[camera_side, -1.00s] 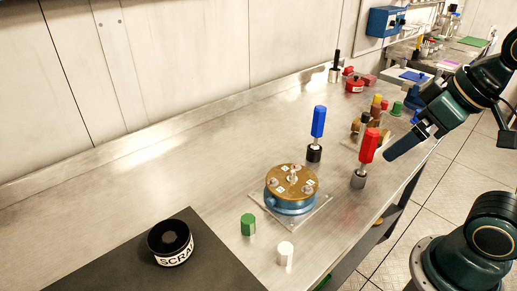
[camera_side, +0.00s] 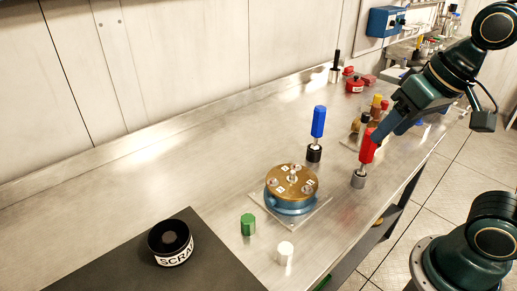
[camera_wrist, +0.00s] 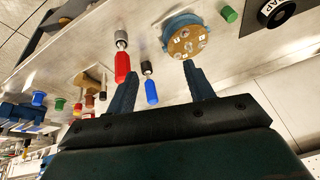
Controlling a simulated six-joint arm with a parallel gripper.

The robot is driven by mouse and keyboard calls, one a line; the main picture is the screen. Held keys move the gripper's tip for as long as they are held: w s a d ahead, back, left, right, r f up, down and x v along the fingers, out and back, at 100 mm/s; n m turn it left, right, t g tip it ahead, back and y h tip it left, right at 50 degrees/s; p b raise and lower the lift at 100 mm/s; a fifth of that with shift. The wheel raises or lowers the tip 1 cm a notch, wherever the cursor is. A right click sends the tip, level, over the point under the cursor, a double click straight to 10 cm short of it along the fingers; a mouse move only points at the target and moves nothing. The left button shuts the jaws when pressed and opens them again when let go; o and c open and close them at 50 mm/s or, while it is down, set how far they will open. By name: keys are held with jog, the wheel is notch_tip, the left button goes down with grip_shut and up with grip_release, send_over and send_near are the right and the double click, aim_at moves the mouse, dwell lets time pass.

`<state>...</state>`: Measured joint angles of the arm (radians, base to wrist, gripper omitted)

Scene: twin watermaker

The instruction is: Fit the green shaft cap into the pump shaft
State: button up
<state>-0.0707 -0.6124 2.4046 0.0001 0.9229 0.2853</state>
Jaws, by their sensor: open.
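The green shaft cap (camera_side: 248,225) is a small green cylinder standing on the steel bench, front left of the pump. It also shows at the top of the wrist view (camera_wrist: 229,14). The pump (camera_side: 290,202) has a blue body and a brass top on a clear square plate, with a pale metal shaft (camera_side: 293,175) at its centre. The pump also shows in the wrist view (camera_wrist: 180,21). My gripper (camera_side: 384,131) is open and empty, above the bench to the right of the pump and well away from the cap. It appears near the red-handled tool; its fingers spread in the wrist view (camera_wrist: 160,74).
A red-handled tool (camera_side: 368,148) and a blue-handled tool (camera_side: 318,122) stand upright near the pump. A white cylinder (camera_side: 285,253) stands by the front edge. A black scrap bin (camera_side: 168,243) sits on a dark mat (camera_side: 215,265). The bench's left back is clear.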

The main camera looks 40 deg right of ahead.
jog(key=w+a+m+g, duration=0.1)
jog(key=w+a+m, duration=0.3)
jog(key=w, duration=0.1)
jog(key=m+g, duration=0.4)
jog(key=m, duration=0.8)
send_over(248, 218)
notch_tip(248, 218, down, 8)
jog(key=shift+d+f, duration=0.15)
jog(key=shift+f, duration=3.95)
jog(key=shift+f, duration=0.1)
jog(key=shift+f, duration=2.55)
